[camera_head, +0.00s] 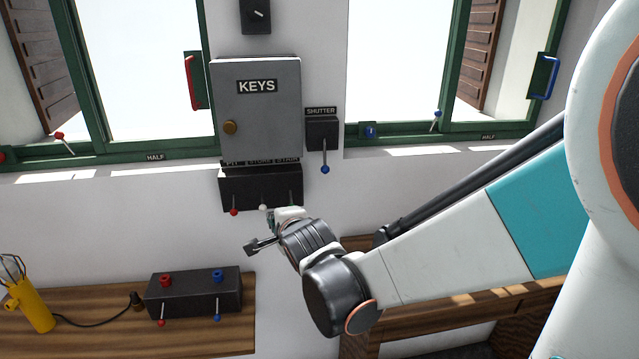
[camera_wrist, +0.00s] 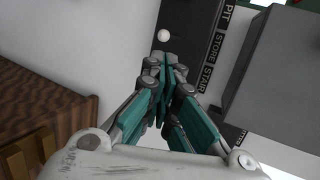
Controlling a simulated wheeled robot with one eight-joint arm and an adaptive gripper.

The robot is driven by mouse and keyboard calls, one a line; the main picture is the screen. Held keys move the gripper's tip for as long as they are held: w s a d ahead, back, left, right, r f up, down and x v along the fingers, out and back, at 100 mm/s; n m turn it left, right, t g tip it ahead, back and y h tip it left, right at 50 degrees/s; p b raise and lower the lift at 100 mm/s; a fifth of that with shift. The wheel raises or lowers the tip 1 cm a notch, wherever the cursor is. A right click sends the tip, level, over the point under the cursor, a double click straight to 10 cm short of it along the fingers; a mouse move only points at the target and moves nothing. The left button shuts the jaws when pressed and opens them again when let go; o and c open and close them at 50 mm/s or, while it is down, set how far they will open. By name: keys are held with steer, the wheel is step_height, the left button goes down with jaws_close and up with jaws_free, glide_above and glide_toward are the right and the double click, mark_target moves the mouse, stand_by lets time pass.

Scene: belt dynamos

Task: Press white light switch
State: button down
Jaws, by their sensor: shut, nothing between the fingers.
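The white switch is a small lever with a white ball tip (camera_head: 263,207). It hangs in the middle of the front of a black switch box (camera_head: 260,187) on the wall. In the wrist view the white ball (camera_wrist: 164,35) shows just past my fingertips. My gripper (camera_head: 278,213) is shut and empty, just right of the white ball in the head view. In the wrist view its closed fingertips (camera_wrist: 167,65) are in front of the box, with a small gap in the picture to the ball. I cannot tell the depth gap. Part of the box's right side is hidden by my gripper.
A red-tipped lever (camera_head: 234,212) is left of the white one. Labels PIT, STORE and STAIR (camera_wrist: 214,50) run along the box. The grey KEYS cabinet (camera_head: 257,105) juts out above. A shutter switch (camera_head: 322,134) is at upper right, a wooden desk (camera_head: 90,312) below.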

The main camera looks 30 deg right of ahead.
steer(key=v, duration=0.3)
steer(key=shift+s+p, duration=0.3)
steer(key=shift+s, duration=0.1)
steer(key=shift+f, duration=0.1)
